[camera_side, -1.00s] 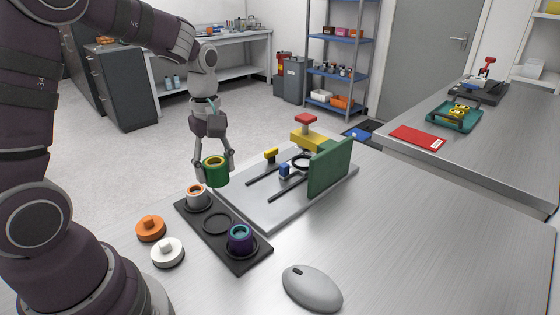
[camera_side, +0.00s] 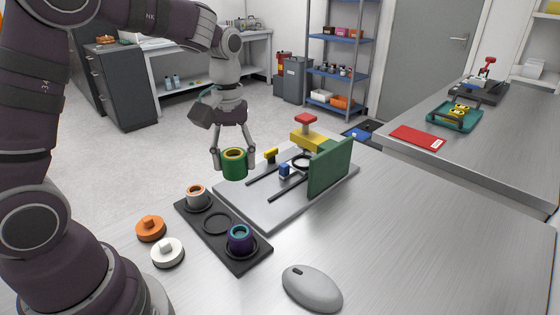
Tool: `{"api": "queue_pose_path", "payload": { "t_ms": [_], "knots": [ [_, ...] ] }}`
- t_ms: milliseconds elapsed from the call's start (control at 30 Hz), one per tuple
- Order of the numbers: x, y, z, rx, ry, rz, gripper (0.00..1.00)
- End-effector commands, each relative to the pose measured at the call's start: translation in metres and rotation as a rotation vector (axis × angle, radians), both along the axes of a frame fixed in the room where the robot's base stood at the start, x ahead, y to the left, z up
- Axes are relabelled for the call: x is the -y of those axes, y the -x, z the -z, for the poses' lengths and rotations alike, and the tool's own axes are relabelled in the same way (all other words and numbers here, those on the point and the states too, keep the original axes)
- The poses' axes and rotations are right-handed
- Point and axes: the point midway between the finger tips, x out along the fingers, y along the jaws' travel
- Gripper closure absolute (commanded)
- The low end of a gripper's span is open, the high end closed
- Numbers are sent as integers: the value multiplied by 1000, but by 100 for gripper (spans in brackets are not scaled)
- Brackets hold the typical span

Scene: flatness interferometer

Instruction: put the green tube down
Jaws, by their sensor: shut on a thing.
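The green tube (camera_side: 235,167) is short and wide, with a yellow inner rim at its open top. My gripper (camera_side: 233,160) is shut on it and holds it upright. It appears in front of the left part of the grey instrument plate (camera_side: 248,212); I cannot tell its exact height. The black tray (camera_side: 183,212) has three round seats in a row. An orange-rimmed white tube (camera_side: 196,194) stands in the far seat and a purple tube with a teal rim (camera_side: 240,238) in the near one. The middle seat (camera_side: 217,222) is empty.
An orange cap (camera_side: 150,229) and a white cap (camera_side: 167,252) lie left of the tray. A grey mouse (camera_side: 312,288) lies at the front. The instrument plate carries a green upright panel (camera_side: 330,166), rails and a yellow-and-red part (camera_side: 306,131). The table's right side is clear.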

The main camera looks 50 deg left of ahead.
Motion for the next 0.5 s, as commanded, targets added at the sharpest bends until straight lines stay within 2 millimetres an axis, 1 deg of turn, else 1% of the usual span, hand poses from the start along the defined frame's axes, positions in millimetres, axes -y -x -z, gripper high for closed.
{"api": "queue_pose_path", "payload": {
  "t_ms": [33, 100, 200, 300, 333, 500],
  "knots": [
    [-9, 7, 6, -3, 0, -162, 91],
    [-20, 15, 13, -3, 0, -392, 91],
    [-31, 25, 22, -2, 1, -646, 91],
    [-36, 31, 26, -1, 0, -792, 91],
    [-37, 32, 27, 0, 0, -815, 91],
    [-38, 32, 28, 1, -1, -844, 91]
  ]
}}
